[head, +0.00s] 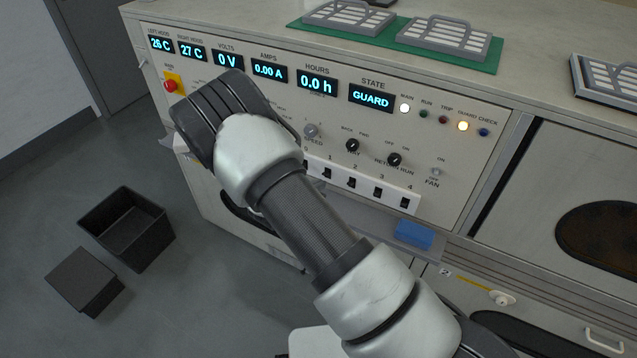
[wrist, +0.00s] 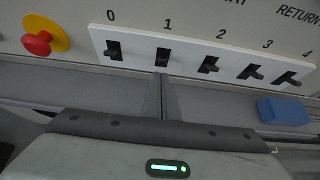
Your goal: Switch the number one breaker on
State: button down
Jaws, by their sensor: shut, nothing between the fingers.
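The number one breaker (wrist: 163,57) is a small dark toggle in a white strip (wrist: 135,59), under the printed 1. It also shows in the head view (head: 326,174), just right of my arm. Whether its lever is up or down is too small to tell. Breakers 0 (wrist: 114,50), 2 (wrist: 208,66), 3 (wrist: 251,74) and 4 (wrist: 288,79) share the strip. My gripper (wrist: 162,77) is shut and empty, its thin fingers pointing up at the number one breaker from just below; contact cannot be told. In the head view my arm hides the gripper.
A red emergency button (wrist: 37,43) on a yellow disc is left of the strip. A blue block (wrist: 284,111) lies on the ledge at the right. The STATE display (head: 371,98) reads GUARD. Knobs sit above the breakers. A black bin (head: 126,228) stands on the floor.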

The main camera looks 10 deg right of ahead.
jog(key=shift+r, duration=0.15)
jog(key=shift+r+p, duration=0.4)
jog(key=shift+r, duration=0.3)
jog(key=shift+r, duration=0.1)
